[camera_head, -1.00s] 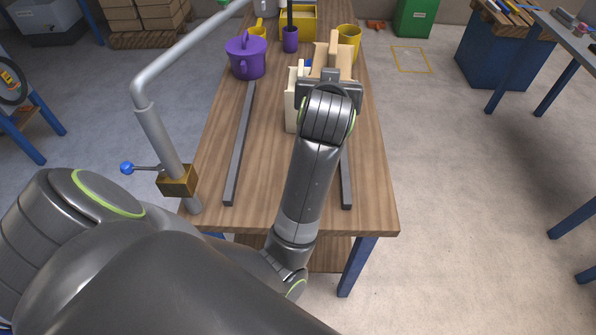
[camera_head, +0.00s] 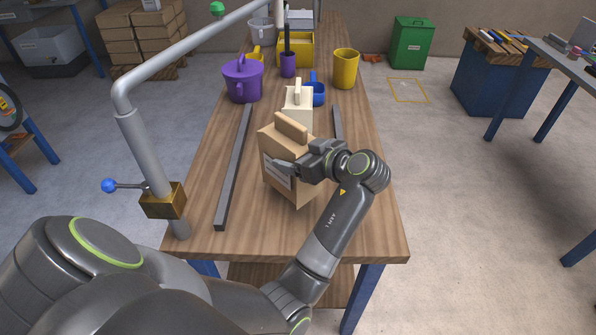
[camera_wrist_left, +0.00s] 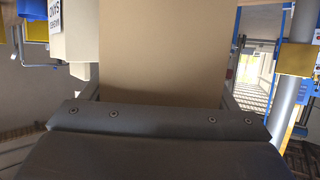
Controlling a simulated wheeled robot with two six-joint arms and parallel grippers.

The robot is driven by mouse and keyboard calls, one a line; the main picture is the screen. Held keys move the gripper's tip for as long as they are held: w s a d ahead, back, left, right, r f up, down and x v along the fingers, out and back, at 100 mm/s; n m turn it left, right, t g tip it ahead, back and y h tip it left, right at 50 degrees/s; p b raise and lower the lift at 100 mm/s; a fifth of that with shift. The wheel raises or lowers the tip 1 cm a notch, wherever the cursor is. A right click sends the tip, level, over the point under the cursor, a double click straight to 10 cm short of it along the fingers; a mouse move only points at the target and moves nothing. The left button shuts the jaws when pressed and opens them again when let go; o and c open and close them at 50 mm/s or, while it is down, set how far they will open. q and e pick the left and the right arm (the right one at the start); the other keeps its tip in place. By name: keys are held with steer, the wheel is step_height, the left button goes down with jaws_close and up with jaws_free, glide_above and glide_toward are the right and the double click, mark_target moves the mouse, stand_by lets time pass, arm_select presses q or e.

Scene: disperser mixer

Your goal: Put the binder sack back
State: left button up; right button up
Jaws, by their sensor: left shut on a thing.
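The binder sack, a tan block-shaped bag (camera_head: 280,150) with a ridge on top and a white label, is over the near middle of the wooden table. My left gripper (camera_head: 300,168) is shut on it from the right. The sack looks turned at an angle; I cannot tell whether its base touches the table. In the left wrist view, the tan sack (camera_wrist_left: 160,50) fills the space between the fingers. My right gripper is not in view.
A cream sack (camera_head: 298,98) stands just behind, near a blue cup (camera_head: 315,95). A purple pot (camera_head: 243,82) and yellow mug (camera_head: 346,68) stand farther back. Grey rails (camera_head: 233,170) lie along the table (camera_head: 365,225). A grey bent pipe (camera_head: 145,150) rises at left.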

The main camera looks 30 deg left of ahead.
arm_select(q)
steer(key=shift+f, duration=2.2)
steer(key=o, duration=1.3)
steer(key=shift+r, duration=0.2)
